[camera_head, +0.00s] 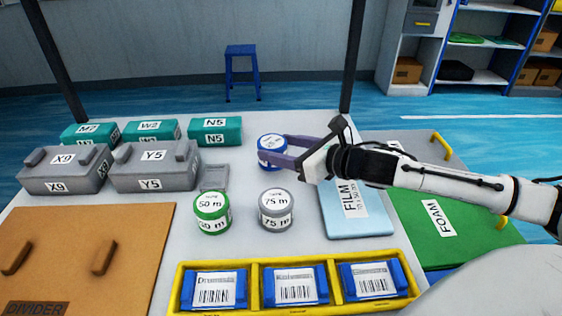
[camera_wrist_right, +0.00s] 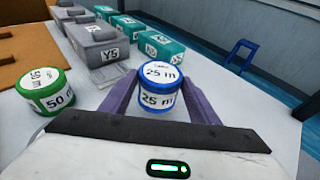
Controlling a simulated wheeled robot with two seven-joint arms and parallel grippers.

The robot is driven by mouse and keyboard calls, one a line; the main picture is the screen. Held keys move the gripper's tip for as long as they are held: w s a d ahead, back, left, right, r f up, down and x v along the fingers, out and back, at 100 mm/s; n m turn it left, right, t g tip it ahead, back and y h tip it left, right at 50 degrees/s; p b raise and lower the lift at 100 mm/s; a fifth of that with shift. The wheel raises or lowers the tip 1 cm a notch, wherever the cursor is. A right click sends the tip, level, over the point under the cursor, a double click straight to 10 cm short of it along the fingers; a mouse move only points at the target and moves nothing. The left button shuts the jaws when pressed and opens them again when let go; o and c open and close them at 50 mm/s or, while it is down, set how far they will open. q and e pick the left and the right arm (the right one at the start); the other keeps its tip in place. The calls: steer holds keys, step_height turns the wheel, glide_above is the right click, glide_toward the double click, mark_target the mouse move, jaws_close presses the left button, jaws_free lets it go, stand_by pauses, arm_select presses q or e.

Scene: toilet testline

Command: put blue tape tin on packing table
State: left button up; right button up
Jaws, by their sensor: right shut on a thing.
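The blue tape tin (camera_head: 271,151), with a white label, is at the far right part of the white table (camera_head: 120,235). It also shows in the right wrist view (camera_wrist_right: 159,88), where its label reads 25 m. My right gripper (camera_head: 284,150) reaches in from the right and is shut on the blue tin, with one purple finger on each side of it. The tin is upright; I cannot tell whether it touches the table. My left gripper is not in view.
A green 50 m tin (camera_head: 212,213) and a grey 75 m tin (camera_head: 275,209) stand nearer. Grey boxes (camera_head: 155,166) and teal boxes (camera_head: 215,131) are at the back left. A film pack (camera_head: 335,215), yellow tray (camera_head: 174,290) and brown divider (camera_head: 80,250) lie around.

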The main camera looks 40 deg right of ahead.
step_height(320, 180, down, 3)
steer(key=shift+f, duration=0.1)
steer(key=o, duration=1.3)
steer(key=shift+c, duration=0.2)
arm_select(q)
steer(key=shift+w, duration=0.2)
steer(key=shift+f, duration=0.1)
arm_select(e)
steer(key=shift+s, duration=0.1)
